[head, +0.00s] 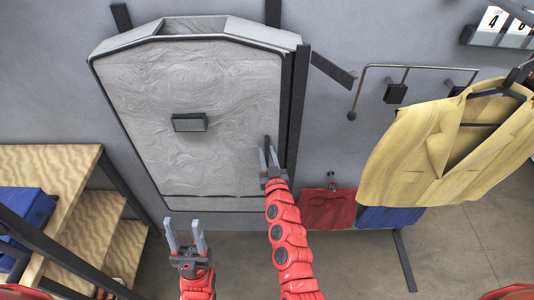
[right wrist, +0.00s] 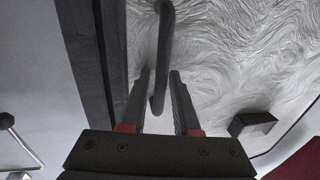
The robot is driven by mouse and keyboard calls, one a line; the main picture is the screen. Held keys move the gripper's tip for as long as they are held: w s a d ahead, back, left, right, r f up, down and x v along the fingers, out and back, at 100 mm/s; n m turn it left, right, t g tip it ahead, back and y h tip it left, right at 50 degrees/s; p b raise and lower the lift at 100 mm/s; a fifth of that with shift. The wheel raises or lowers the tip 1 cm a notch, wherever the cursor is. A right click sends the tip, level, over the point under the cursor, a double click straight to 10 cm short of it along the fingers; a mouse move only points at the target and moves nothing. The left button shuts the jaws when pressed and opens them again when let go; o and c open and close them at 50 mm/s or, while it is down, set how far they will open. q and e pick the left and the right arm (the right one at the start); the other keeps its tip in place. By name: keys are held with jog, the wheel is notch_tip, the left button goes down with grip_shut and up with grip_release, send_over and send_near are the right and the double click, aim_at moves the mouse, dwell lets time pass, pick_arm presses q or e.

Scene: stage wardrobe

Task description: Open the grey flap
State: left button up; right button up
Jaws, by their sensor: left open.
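The grey flap (head: 200,85) is a large wall-mounted panel with a swirled surface, and its face fills much of the right wrist view (right wrist: 235,45). A dark block (head: 190,122) sits on its middle, also in the right wrist view (right wrist: 254,124). A slim grey bar (right wrist: 163,50) stands near the flap's side edge. My right gripper (head: 268,152) is at that edge, its fingers (right wrist: 158,85) open on either side of the bar, with gaps visible. Whether they touch it, I cannot tell. My left gripper (head: 184,222) is open and empty below the flap.
A dark upright post (head: 297,110) runs along the flap's right edge. A yellow jacket (head: 440,150) hangs at right, near a wall rail (head: 420,67). Wooden steps (head: 65,180) stand at left with a blue item. Red cloth (head: 327,208) hangs low.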

jog(key=shift+c, duration=0.2)
grip_shut()
dwell(1.2)
